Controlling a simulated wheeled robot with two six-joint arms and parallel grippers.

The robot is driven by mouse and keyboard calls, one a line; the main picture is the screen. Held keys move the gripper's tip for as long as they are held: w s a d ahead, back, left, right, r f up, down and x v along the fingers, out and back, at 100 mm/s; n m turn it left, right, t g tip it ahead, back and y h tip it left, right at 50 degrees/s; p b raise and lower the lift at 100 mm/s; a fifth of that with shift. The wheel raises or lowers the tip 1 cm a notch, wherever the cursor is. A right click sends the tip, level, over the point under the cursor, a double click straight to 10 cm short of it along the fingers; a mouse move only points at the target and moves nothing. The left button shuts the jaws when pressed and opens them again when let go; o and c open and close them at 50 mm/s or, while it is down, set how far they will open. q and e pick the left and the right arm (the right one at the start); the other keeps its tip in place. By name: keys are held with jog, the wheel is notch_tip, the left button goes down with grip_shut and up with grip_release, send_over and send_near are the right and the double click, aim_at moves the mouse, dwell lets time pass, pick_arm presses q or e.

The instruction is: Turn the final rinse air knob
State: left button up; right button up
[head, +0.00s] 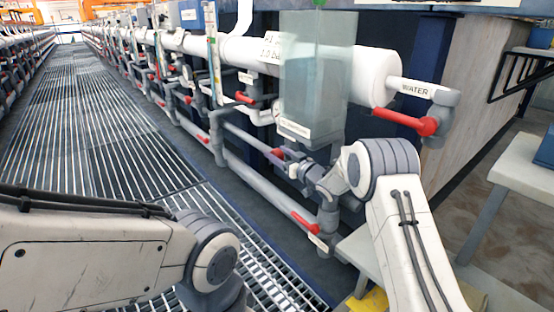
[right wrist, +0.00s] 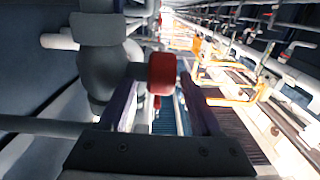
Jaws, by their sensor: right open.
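A red knob (right wrist: 162,72) on a grey valve body (right wrist: 108,70) sits between the fingertips of my right gripper (right wrist: 158,84) in the right wrist view. The two dark fingers are open on either side of it; I cannot tell if either touches it. In the head view my right gripper (head: 286,159) is at the grey pipes below the clear tank, by a small red part (head: 279,153). No readable label confirms that this is the final rinse air knob. My left arm shows at the lower left, but its gripper is out of view.
Red handles stand near the WATER label (head: 415,89) and on the low pipe (head: 305,222). The clear tank (head: 315,80) hangs just above my right gripper. Grey-white steps (head: 520,165) stand at right. The grated walkway (head: 95,120) is clear at left.

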jog(key=shift+w+a, duration=0.25)
jog(key=shift+w, duration=0.05)
grip_shut()
jog(key=shift+f+b, duration=0.2)
jog(key=shift+b, duration=0.3)
jog(key=shift+s+t+y+b, duration=0.1)
jog(key=shift+t+y+b, duration=0.3)
jog(key=shift+t+b, duration=0.1)
jog(key=shift+r, duration=0.2)
grip_release()
